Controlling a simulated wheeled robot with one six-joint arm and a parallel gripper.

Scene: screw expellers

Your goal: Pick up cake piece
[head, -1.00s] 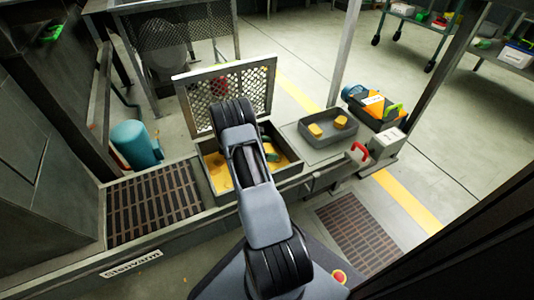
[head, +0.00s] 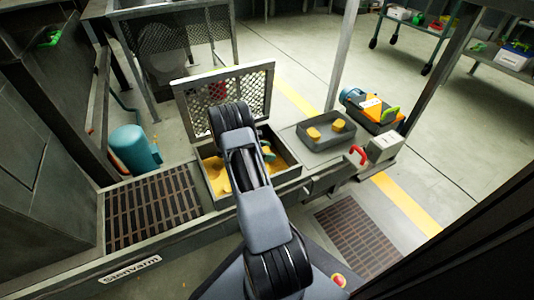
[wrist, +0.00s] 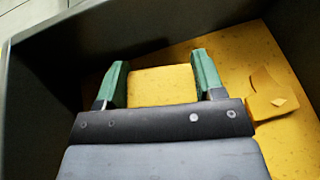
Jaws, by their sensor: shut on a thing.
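A yellow cake piece (wrist: 162,86) sits between the green fingers of my gripper (wrist: 164,80) in the wrist view, with a finger against each side. My gripper is shut on it, low inside the dark-walled bin. Another yellow piece (wrist: 270,96), broken-looking, lies on the yellow layer (wrist: 220,65) at the right in the wrist view.
The bin's perforated lid (head: 254,92) stands open behind it. A grey tray (head: 327,145) with two yellow pieces (head: 313,133) is to the right, near a red handle (head: 358,154) and an orange-and-black toolbox (head: 372,107). A teal cylinder (head: 134,150) stands at the left.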

